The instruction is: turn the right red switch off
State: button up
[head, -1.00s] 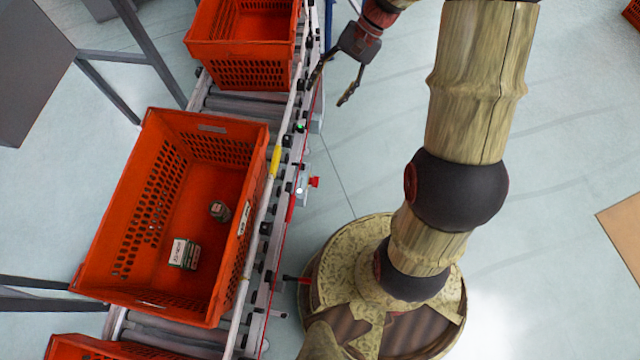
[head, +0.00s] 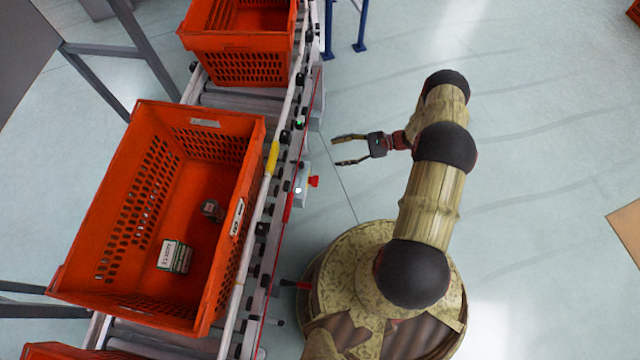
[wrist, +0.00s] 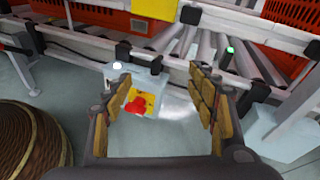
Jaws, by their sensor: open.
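A red switch (head: 314,181) sticks out from a small grey box (head: 301,186) on the side of the conveyor in the head view. In the wrist view the red switch (wrist: 137,105) sits on a yellow plate, seen between my fingers nearer the left one. My gripper (head: 336,150) is open and empty, beside the conveyor and apart from the switch, with its fingers pointing left toward the conveyor. In the wrist view both fingers of my gripper (wrist: 163,90) show, spread wide. A second red part (head: 302,285) shows lower on the conveyor side by my base; I cannot tell if it is a switch.
The roller conveyor (head: 240,101) carries orange totes; the middle tote (head: 222,262) holds small boxes. A green light (head: 300,122) is on the rail. Blue legs (head: 360,25) stand at the top. The floor right of the conveyor is mostly clear.

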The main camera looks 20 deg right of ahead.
aim_at(312, 181)
jog(key=s+a+f+m+t+b, duration=0.1)
jog(key=s+f+m+t, duration=0.2)
jog(key=f, duration=0.5)
jog(key=s+a+f+m+t+b, duration=0.1)
jog(key=s+f+m+t, duration=0.15)
jog(key=f, duration=0.55)
jog(key=s+b+x, duration=0.1)
jog(key=x, duration=0.6)
jog(key=shift+a+r+b, duration=0.15)
jog(key=shift+a+b, duration=0.15)
jog(key=shift+a, duration=0.2)
jog(key=shift+w, duration=0.15)
jog(key=c, duration=0.3)
jog(key=c, duration=0.8)
jog(key=shift+c, duration=0.4)
